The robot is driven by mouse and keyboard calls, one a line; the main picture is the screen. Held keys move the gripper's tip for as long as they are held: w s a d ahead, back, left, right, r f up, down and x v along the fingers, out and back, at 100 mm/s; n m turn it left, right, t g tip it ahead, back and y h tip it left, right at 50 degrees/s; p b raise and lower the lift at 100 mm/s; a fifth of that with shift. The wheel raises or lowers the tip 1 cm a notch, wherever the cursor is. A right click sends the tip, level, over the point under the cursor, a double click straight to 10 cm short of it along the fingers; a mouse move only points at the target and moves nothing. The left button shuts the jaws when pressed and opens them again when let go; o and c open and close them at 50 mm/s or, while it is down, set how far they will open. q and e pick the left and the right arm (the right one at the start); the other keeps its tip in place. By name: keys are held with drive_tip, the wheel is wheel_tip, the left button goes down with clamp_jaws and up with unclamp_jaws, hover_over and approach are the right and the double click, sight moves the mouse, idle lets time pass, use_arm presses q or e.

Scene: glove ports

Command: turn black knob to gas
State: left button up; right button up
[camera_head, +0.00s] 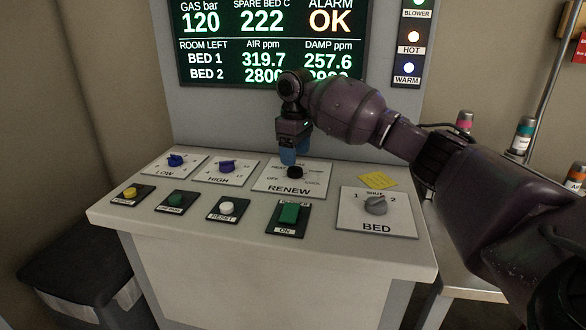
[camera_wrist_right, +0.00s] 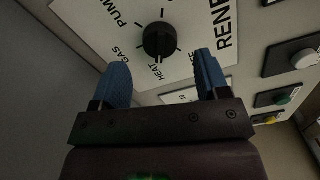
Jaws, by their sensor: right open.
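The black knob (camera_head: 295,172) sits on the white RENEW plate (camera_head: 274,187), at the back of the sloped console. In the right wrist view the knob (camera_wrist_right: 159,41) shows round and dark, with marks and the words PUMP, GAS and HEAT around it; another word is partly hidden by a finger. My right gripper (camera_head: 294,156) hangs just above the knob, blue fingers down. In its wrist view the open fingers (camera_wrist_right: 162,70) lie apart with the knob ahead between them, not touching it. My left gripper is not in view.
Blue LOW (camera_head: 175,160) and HIGH (camera_head: 227,166) knobs are on the left. A green ON switch (camera_head: 289,214) and a white RESET button (camera_head: 227,208) are in front. The grey BED knob (camera_head: 376,205) and a yellow note (camera_head: 377,179) are right. A display (camera_head: 270,45) stands behind.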

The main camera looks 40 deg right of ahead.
sight(295, 170)
wheel_tip(295, 170, down, 3)
drive_tip(key=shift+r, duration=0.1)
drive_tip(key=shift+f+b, duration=0.35)
drive_tip(key=shift+f, duration=0.4)
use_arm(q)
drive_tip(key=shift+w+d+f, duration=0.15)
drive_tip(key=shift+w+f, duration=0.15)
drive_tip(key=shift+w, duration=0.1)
